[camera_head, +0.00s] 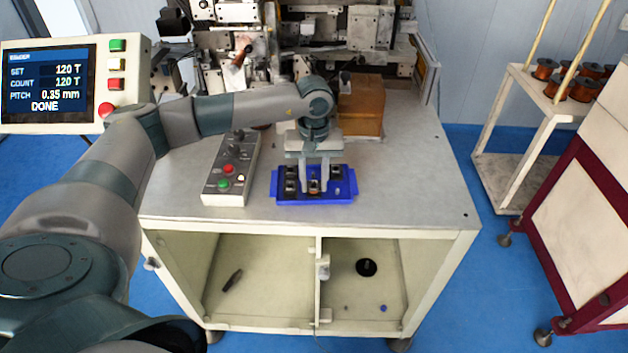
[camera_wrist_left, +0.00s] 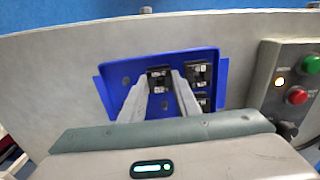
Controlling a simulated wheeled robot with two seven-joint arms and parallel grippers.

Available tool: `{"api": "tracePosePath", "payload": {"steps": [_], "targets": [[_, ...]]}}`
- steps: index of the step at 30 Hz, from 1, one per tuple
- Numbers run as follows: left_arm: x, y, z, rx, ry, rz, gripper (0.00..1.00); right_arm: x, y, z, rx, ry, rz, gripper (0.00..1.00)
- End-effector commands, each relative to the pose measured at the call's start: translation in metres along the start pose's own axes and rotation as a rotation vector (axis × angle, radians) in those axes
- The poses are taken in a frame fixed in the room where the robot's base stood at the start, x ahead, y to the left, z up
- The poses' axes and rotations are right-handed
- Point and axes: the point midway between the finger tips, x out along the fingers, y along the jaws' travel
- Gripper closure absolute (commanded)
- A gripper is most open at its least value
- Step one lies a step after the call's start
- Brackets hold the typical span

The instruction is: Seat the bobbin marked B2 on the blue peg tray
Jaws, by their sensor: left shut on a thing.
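The blue peg tray (camera_head: 346,198) lies on the table top; its blue edge also shows in the wrist view (camera_wrist_left: 104,92). My left gripper (camera_head: 315,188) points down over the tray's middle, shut on a small dark bobbin (camera_wrist_left: 158,76) with pale patches on its top. The held bobbin is at the tray's near row; I cannot tell if it rests fully on a peg. Two similar bobbins (camera_wrist_left: 200,72) (camera_wrist_left: 203,101) stand beside it, at the tray's left in the head view. A bare peg (camera_wrist_left: 126,80) shows on its other side. Labels are too small to read. My right gripper is out of view.
A control box (camera_head: 230,172) with buttons and a knob stands close left of the tray. A brown box (camera_head: 361,105) and the winding machine (camera_head: 357,42) are behind. The table's right side is clear. A display (camera_head: 47,83) reads DONE.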

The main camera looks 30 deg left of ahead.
Motion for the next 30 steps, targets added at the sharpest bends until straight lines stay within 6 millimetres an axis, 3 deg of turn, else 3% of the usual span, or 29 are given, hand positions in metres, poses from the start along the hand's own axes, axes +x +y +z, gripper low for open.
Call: {"api": "tracePosePath", "payload": {"steps": [1,3,17,23,30], "targets": [[0.000,0.000,0.000,0.000,0.000,0.000,0.66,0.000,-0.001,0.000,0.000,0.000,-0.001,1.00],[0.000,0.000,0.000,0.000,0.000,0.000,0.50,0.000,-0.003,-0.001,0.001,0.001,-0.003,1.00],[-0.005,0.001,-0.001,0.000,0.002,0.001,0.49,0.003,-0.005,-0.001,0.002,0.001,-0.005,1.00],[-0.024,0.001,-0.001,0.000,0.003,0.003,0.49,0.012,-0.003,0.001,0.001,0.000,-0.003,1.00],[-0.067,0.001,-0.001,0.000,0.005,0.004,0.49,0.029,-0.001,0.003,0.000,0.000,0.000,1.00]]}}
